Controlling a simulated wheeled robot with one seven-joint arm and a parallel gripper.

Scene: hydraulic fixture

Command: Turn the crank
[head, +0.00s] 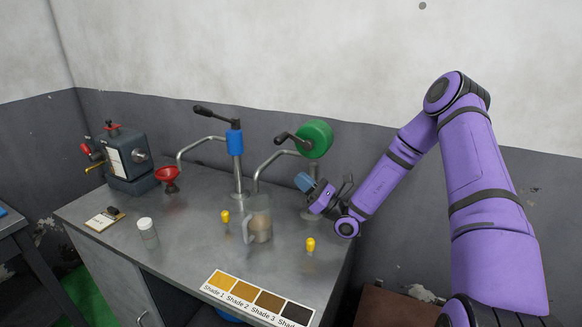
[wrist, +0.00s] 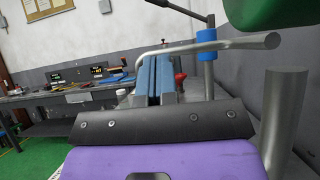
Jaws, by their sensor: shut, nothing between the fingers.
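A green wheel (head: 316,139) with a black crank handle (head: 287,137) sits on a post at the back right of the metal bench. Part of the green wheel (wrist: 272,12) also shows at the top right of the wrist view. A second post has a blue collar (head: 235,142) and a black lever (head: 212,115); the collar also shows in the wrist view (wrist: 206,42). My gripper (head: 304,181) is below the green wheel, apart from it. Its blue fingers (wrist: 155,78) are shut with nothing between them.
A clear jug (head: 260,222) and two yellow knobs (head: 310,244) are on the bench near my gripper. Bent pipes (head: 272,160) come off both posts. A red funnel (head: 167,174), a lidded jar (head: 147,232) and a dark machine (head: 125,160) stand further left. A shade card (head: 258,300) lies in front.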

